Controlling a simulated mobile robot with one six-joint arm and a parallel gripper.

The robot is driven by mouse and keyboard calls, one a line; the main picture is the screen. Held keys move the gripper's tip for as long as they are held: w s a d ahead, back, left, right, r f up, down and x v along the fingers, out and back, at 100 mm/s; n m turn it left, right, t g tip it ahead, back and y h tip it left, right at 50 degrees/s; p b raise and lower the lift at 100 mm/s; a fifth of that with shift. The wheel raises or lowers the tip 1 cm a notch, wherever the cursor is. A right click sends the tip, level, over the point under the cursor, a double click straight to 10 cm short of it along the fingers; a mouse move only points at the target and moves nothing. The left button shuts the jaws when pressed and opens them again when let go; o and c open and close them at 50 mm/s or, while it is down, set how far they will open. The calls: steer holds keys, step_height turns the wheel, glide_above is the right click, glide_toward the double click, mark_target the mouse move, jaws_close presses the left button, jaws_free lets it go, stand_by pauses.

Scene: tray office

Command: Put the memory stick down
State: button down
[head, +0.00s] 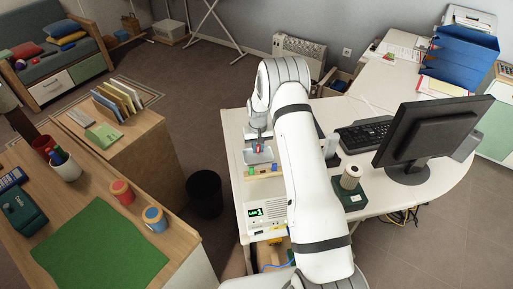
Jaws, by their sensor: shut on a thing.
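My gripper (258,146) points down over the left part of the white desk (235,150). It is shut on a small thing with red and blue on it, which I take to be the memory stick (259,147). The fingers hide most of the stick, and its shape is too small to make out. A small grey tray (267,157) lies just below my gripper. I cannot tell whether the stick touches it.
A low strip with green, yellow and blue pieces (264,171) sits just in front of the tray. A white box with a green display (255,212) stands nearer. A keyboard (363,135) and monitor (436,130) are to the right. My arm hides the desk's middle.

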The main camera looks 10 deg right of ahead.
steer(key=shift+f+b, duration=0.3)
steer(key=shift+f, duration=0.05)
steer(key=c, duration=1.3)
jaws_free()
steer(key=shift+c, duration=0.2)
steer(key=shift+r, duration=0.1)
